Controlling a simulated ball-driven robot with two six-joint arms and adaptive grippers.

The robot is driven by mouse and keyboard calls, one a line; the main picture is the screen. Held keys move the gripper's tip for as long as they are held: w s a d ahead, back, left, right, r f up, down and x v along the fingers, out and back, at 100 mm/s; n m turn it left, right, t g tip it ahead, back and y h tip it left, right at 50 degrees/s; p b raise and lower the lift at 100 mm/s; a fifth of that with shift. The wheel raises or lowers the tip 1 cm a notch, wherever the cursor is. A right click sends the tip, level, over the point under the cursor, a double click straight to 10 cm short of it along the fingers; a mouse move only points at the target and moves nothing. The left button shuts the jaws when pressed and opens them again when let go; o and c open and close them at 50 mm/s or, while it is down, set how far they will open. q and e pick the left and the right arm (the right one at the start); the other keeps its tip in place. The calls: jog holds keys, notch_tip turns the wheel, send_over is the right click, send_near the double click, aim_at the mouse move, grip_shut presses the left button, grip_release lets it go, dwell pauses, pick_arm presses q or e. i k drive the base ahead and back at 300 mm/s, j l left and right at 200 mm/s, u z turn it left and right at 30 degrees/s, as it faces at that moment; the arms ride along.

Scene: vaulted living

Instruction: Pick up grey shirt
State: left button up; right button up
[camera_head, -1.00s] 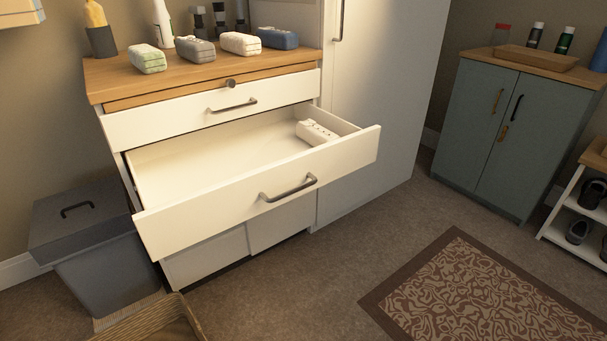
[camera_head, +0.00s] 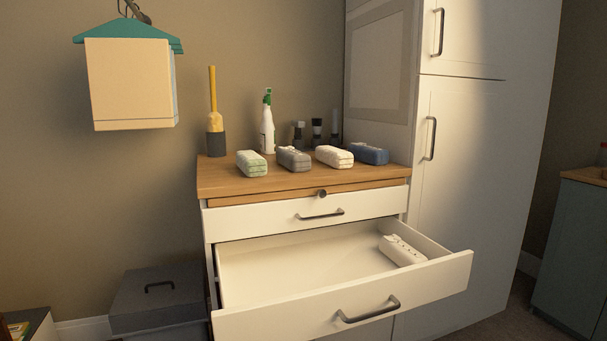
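The rolled or folded grey shirt (camera_head: 294,158) appears to be the grey bundle on the wooden dresser top (camera_head: 222,183). It lies between a pale green bundle (camera_head: 251,163) on its left and a white bundle (camera_head: 334,156) on its right. A dark blue bundle (camera_head: 368,153) lies at the right end of this row. Neither of my grippers shows in the head view.
The dresser's second drawer (camera_head: 337,318) is pulled out toward me and holds a white bundle (camera_head: 402,250). A spray bottle (camera_head: 267,126), a yellow-handled brush (camera_head: 213,103) and small dark bottles stand behind the row. A lidded grey bin (camera_head: 158,298) is left.

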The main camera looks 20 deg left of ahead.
aim_at(296, 161)
jog(key=u, duration=0.4)
jog(key=i+l+u, duration=0.1)
jog(key=u, duration=0.3)
jog(key=l+u, duration=0.15)
jog(key=u, duration=0.25)
jog(key=l+u, duration=0.1)
jog(key=u, duration=0.25)
jog(key=l+u, duration=0.2)
jog(key=l, duration=0.2)
jog(key=l+u, duration=0.2)
jog(key=l, duration=0.25)
jog(key=k+l+u, duration=0.2)
jog(key=l, duration=0.15)
jog(key=l+u, duration=0.25)
jog(key=l, duration=0.2)
jog(key=k+l+u, duration=0.2)
jog(key=l, duration=0.15)
jog(key=k+l+u, duration=0.2)
jog(key=l, duration=0.15)
jog(key=i+l, duration=0.05)
jog(key=i, duration=0.05)
